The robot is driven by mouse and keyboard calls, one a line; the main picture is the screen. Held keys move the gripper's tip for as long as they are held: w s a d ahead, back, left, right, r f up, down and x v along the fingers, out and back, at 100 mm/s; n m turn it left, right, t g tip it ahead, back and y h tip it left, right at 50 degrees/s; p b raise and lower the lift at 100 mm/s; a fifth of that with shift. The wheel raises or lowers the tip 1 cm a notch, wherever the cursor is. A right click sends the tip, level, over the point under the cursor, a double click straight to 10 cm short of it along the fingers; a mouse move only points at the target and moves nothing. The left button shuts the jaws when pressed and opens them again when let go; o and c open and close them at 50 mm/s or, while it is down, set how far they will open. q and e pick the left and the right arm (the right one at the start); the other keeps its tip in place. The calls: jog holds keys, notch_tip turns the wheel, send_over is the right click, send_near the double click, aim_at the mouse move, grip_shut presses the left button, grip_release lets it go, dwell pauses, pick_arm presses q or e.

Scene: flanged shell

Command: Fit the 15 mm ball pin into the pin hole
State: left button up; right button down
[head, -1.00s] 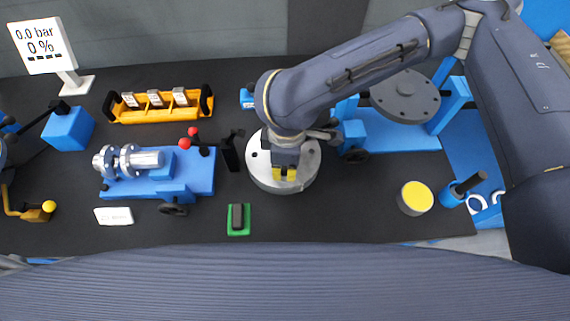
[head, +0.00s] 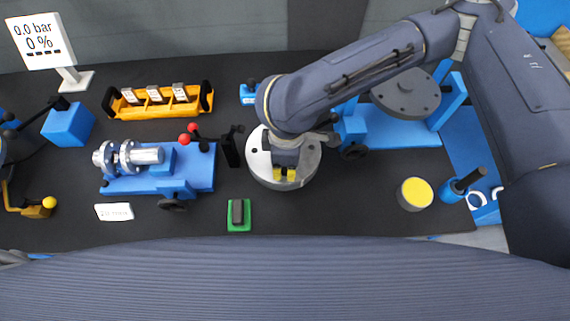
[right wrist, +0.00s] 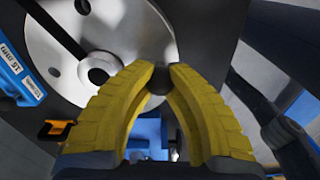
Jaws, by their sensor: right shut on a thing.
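My right gripper (head: 284,174) is over the front part of a round silver flanged plate (head: 261,171) in the head view. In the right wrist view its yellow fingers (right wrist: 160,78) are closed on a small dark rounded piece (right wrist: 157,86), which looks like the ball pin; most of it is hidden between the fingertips. The plate also shows in the right wrist view (right wrist: 65,40), with a large central hole and smaller holes around it. I cannot tell whether the pin touches the plate or which hole is the pin hole. My left gripper is not in view.
A blue fixture with a silver flanged cylinder (head: 147,156) stands left of the plate. An orange tray (head: 157,107) is behind it. A green pad (head: 239,226) lies in front, and a yellow-topped cylinder (head: 416,195) stands to the right. Dark table between these two is clear.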

jog(key=shift+f, duration=0.35)
jog(key=c, duration=1.4)
grip_release()
jog(key=shift+o, duration=0.2)
notch_tip(320, 180, up, 12)
jog(key=shift+d, duration=0.15)
